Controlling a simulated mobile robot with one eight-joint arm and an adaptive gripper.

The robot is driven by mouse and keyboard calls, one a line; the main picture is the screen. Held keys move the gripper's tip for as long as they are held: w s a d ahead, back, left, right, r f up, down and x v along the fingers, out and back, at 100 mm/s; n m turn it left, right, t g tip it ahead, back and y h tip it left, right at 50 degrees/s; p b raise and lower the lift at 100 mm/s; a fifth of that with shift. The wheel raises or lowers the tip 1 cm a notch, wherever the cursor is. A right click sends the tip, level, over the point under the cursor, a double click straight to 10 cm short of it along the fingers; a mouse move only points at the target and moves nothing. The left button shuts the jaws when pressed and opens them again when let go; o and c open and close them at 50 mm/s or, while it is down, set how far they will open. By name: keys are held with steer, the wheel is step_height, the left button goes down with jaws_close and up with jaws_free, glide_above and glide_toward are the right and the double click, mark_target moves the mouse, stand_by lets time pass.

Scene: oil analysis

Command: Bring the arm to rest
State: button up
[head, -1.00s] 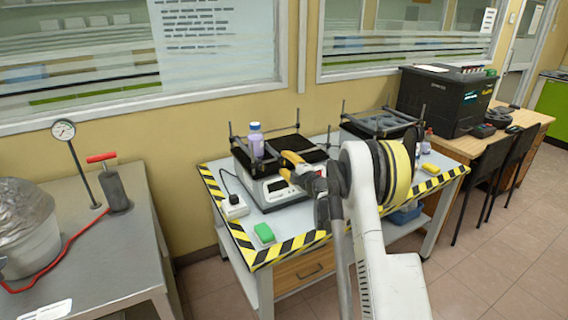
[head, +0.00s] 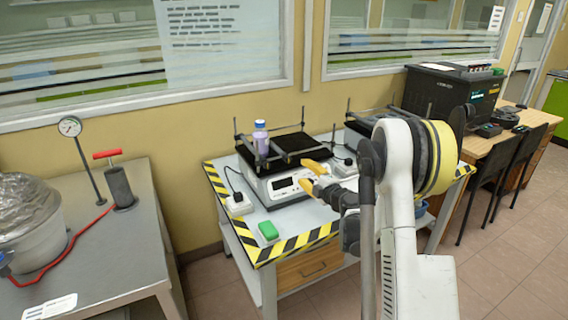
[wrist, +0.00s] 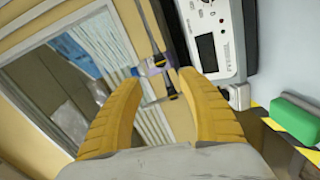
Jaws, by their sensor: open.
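My gripper (head: 311,176) has yellow fingers and is open and empty. In the head view it hangs over the front right part of the shaker with the display. My white arm (head: 397,160) fills the right middle of that view and hides part of the table. In the wrist view my gripper (wrist: 158,95) shows its two fingers spread apart, with nothing between them. The shaker's front panel (wrist: 215,40) is beyond the right finger, and the two look apart.
The shaker (head: 285,187) holds a purple bottle with a blue cap (head: 261,138). A green block (head: 268,231) lies on the table with striped edges. A steel bench (head: 100,250) with a gauge (head: 70,127) stands left. A black machine (head: 450,95) stands back right.

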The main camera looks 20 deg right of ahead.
steer(key=shift+r, duration=0.1)
step_height(320, 180, up, 14)
steer(key=s+a+m+t+h, duration=0.1)
steer(key=s+a+m+h, duration=0.1)
steer(key=m+h, duration=0.25)
steer(key=s+a+r+m+g+h, duration=0.2)
steer(key=s+a+r+m+h, duration=0.15)
steer(key=s+r+m, duration=0.35)
steer(key=s+a+f+m+g+y, duration=0.1)
steer(key=s+a+f+g+y, duration=0.1)
steer(key=s+a+f, duration=0.3)
steer(key=s+a+f+m+g+y, duration=0.2)
steer(key=s+a, duration=0.6)
steer(key=s, duration=0.6)
steer(key=s+a+f+m+g+y, duration=0.2)
steer(key=s+a+f+g+y, duration=0.1)
steer(key=s+a+f, duration=0.4)
steer(key=s+f+g, duration=0.1)
steer(key=s, duration=0.2)
steer(key=shift+g, duration=0.4)
steer(key=shift+s, duration=0.1)
